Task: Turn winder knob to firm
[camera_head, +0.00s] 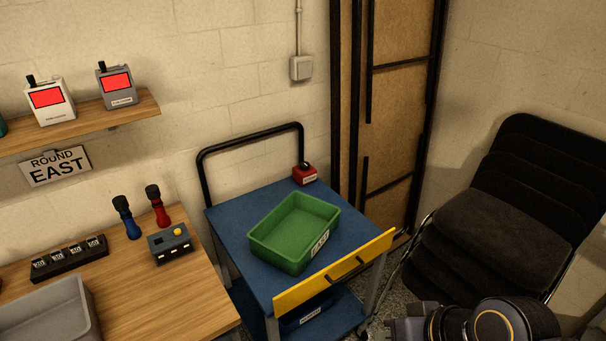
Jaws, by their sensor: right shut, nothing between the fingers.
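A small red box with a black knob on top (305,173) sits at the back corner of the blue cart. Its label is too small to read, so I cannot tell the knob's setting. A grey box with a yellow knob (170,244) stands on the wooden table. I cannot tell which of the two is the winder. My right gripper (400,329) is at the bottom edge, partly cut off, shut and empty. It is in front of the cart, far from both boxes. My left gripper is not in view.
Stacked black chairs (500,215) stand right.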

